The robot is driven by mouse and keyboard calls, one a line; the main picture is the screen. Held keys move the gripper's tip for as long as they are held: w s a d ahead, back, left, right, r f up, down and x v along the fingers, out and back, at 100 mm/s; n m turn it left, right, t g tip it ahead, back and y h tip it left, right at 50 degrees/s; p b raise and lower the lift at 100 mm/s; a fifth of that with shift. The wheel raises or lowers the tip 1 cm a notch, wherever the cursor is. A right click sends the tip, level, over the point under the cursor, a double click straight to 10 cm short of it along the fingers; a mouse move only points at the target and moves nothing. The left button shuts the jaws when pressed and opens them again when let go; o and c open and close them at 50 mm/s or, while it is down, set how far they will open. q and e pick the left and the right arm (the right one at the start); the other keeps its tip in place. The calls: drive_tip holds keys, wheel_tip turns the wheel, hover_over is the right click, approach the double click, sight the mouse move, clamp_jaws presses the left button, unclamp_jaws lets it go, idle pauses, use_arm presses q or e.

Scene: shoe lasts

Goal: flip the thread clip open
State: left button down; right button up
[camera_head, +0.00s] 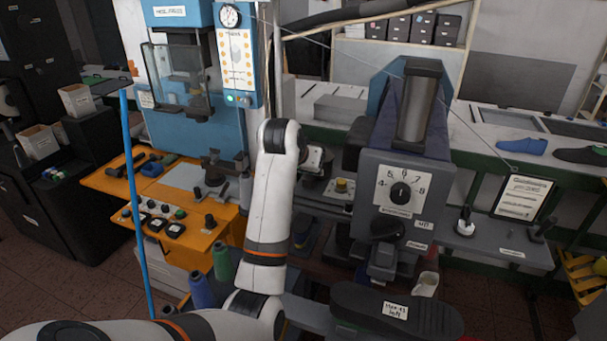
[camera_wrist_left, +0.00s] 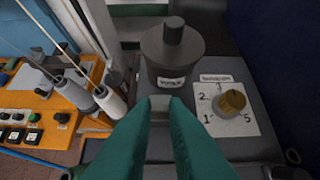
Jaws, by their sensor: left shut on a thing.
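In the left wrist view my left gripper (camera_wrist_left: 160,100) has its two green fingers closed around a small grey piece (camera_wrist_left: 160,112), apparently the thread clip. The fingers hide most of it, and I cannot tell whether it is flipped open. Just beyond the fingertips stands a dark round cylinder with a knob on top (camera_wrist_left: 172,55) and a small label. In the head view my left arm (camera_head: 270,210) rises in the middle of the picture and hides the gripper and the clip. My right gripper is in neither view.
A brass dial knob (camera_wrist_left: 230,102) on a numbered plate sits right of the fingers; it also shows in the head view (camera_head: 342,186). Thread spools (camera_wrist_left: 108,100) stand left, near the orange panel (camera_wrist_left: 45,110). A large machine head with a dial (camera_head: 401,193) stands right of my arm.

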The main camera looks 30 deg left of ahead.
use_arm(q)
drive_tip(key=w+g, duration=0.1)
drive_tip(key=g, duration=0.1)
drive_tip(key=w+r+g+h, duration=0.1)
drive_tip(key=g, duration=0.1)
drive_tip(key=shift+a+r, duration=0.15)
drive_tip(key=shift+r, duration=0.05)
drive_tip(key=shift+w+a+g+h, duration=0.1)
drive_tip(key=shift+w+g+h, duration=0.2)
drive_tip(key=shift+g, duration=0.45)
drive_tip(key=shift+w+a+g+h, duration=0.1)
drive_tip(key=shift+w+g, duration=0.3)
drive_tip(key=shift+g, duration=0.35)
drive_tip(key=c, duration=1.4)
unclamp_jaws()
drive_tip(key=shift+w, duration=0.1)
drive_tip(key=shift+c, duration=0.2)
wheel_tip(320, 180, up, 12)
drive_tip(key=shift+s, duration=0.4)
